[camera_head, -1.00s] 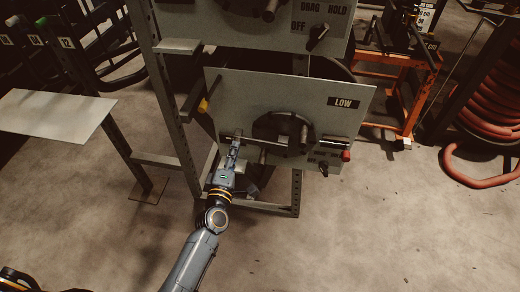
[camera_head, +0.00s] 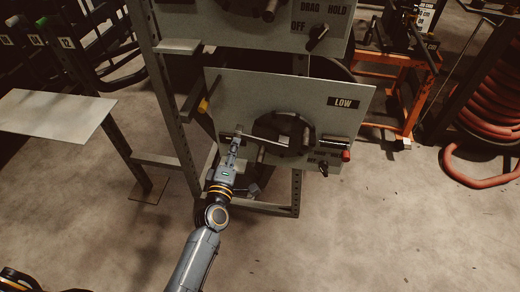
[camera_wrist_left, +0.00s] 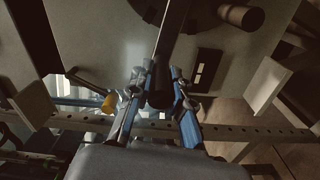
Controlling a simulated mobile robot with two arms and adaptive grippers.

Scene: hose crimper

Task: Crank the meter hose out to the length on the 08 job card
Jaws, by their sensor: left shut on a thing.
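The lower grey panel (camera_head: 235,95) carries a "LOW" plate (camera_head: 343,102) and a dark round hub (camera_head: 295,128) with a crank arm (camera_head: 262,140) reaching left from it. My left gripper (camera_head: 237,137) is at the left end of this arm. In the left wrist view, the two fingers (camera_wrist_left: 160,88) are shut on the dark crank handle (camera_wrist_left: 160,99), and the arm's bar (camera_wrist_left: 174,28) runs up from it. A small display strip (camera_head: 334,140) sits right of the hub; its figures are too small to read. My right gripper is out of view. I cannot make out an 08 job card.
A red button (camera_head: 346,156) and a small knob (camera_head: 323,168) are at the panel's lower right. The upper panel has a DRAG/HOLD/OFF switch (camera_head: 317,38). A yellow-tipped lever (camera_head: 203,105) is at left. An orange stand (camera_head: 408,105) and red hose coils (camera_head: 495,105) stand right. Front floor is clear.

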